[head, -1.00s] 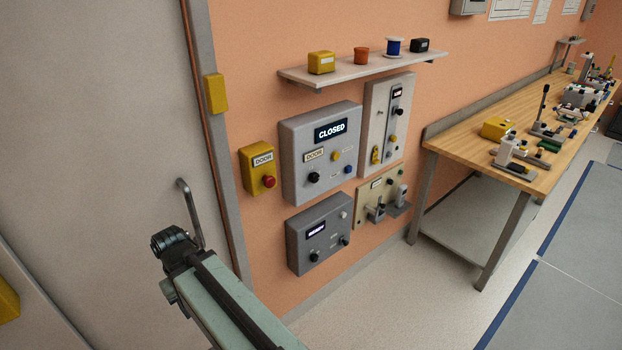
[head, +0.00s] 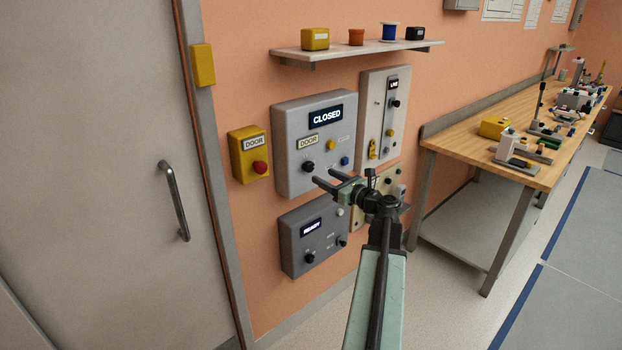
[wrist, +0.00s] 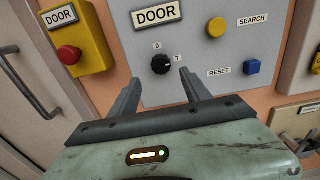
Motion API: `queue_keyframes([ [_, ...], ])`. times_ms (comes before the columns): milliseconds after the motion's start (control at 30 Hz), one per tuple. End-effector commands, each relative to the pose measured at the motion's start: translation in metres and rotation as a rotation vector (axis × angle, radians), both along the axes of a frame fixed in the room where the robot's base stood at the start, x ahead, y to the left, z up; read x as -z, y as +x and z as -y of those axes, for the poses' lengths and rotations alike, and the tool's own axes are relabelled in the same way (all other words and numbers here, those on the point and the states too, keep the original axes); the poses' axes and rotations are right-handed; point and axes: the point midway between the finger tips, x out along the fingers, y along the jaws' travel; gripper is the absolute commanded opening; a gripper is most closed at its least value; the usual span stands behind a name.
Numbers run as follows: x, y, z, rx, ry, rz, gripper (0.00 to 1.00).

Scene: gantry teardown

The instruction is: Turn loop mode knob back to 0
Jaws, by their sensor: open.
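The grey door panel (head: 285,183) reads CLOSED and DOOR. In the wrist view, its black knob (wrist: 160,64) has a 0 above it and a T at its upper right; a pale mark shows on its right side. The knob also shows in the head view (head: 308,167). No label reading "loop mode" is legible. My gripper (wrist: 160,75) is open and empty. In the wrist view its fingertips lie to either side of and just below the knob; no contact shows. In the head view my gripper (head: 322,176) is near the panel's lower edge.
A yellow box with a red button (head: 260,167) is left of the panel. A yellow button (wrist: 217,27) and a blue button (wrist: 252,67) sit right of the knob. A darker panel reading READY (head: 300,250) is below. A shelf (head: 350,52) is above.

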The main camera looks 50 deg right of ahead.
Motion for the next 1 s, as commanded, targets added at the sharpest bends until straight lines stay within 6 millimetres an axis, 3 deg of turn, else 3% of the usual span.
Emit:
queue_keyframes([
  [167,-0.002,0.001,0.005,0.008,0.017,0.010,0.56],
  [600,-0.002,0.071,0.009,0.004,0.012,0.008,0.56],
  [933,-0.002,0.077,0.007,0.004,0.013,0.007,0.56],
  [1000,-0.002,0.077,0.007,0.004,0.013,0.007,0.36],
])
